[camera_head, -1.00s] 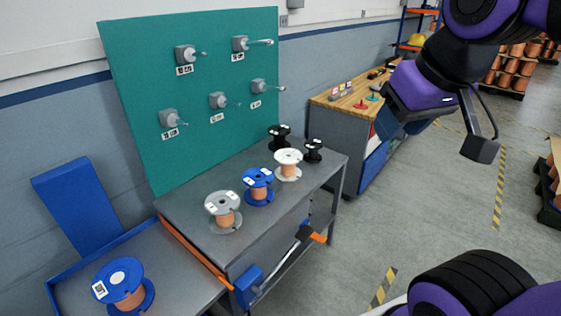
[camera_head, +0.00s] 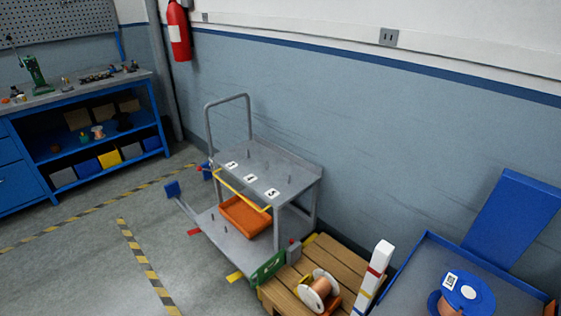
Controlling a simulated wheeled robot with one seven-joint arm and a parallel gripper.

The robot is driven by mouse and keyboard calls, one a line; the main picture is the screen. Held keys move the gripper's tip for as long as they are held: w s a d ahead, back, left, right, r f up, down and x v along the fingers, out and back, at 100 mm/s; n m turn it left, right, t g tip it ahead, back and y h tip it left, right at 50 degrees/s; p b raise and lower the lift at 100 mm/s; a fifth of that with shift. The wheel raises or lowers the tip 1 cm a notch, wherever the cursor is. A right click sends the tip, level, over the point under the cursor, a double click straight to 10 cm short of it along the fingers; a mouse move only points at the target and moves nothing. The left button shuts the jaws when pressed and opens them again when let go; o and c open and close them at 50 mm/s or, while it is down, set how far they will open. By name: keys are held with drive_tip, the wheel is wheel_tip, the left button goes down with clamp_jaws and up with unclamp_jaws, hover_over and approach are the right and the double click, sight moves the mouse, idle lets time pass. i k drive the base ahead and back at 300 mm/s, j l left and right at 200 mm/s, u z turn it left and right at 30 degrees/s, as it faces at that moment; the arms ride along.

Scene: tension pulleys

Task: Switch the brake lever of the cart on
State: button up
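The grey cart (camera_head: 290,180) stands against the wall near the middle, with an upright tube handle (camera_head: 207,130) at its far left end. Its top carries several numbered white labels and short pegs. A lower shelf (camera_head: 222,240) holds an orange tray (camera_head: 245,216). A blue paddle (camera_head: 172,188) on a grey bar sticks out at the cart's left. My gripper is out of view.
A wooden pallet (camera_head: 345,262) with a copper spool (camera_head: 318,291) stands right of the cart. A blue-edged table (camera_head: 410,282) is at lower right. A blue workbench (camera_head: 40,150) stands at left. The striped floor in front of the cart is open.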

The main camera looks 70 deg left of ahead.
sight(199, 167)
drive_tip(key=u, duration=3)
drive_tip(key=i+j+z, duration=0.1)
drive_tip(key=i+j, duration=0.5)
drive_tip(key=i, duration=0.35)
drive_tip(key=i+j+z, duration=0.1)
drive_tip(key=i+j, duration=0.6)
drive_tip(key=i, duration=0.25)
drive_tip(key=i+j+z, duration=0.15)
drive_tip(key=i+j, duration=0.65)
drive_tip(key=i, duration=0.1)
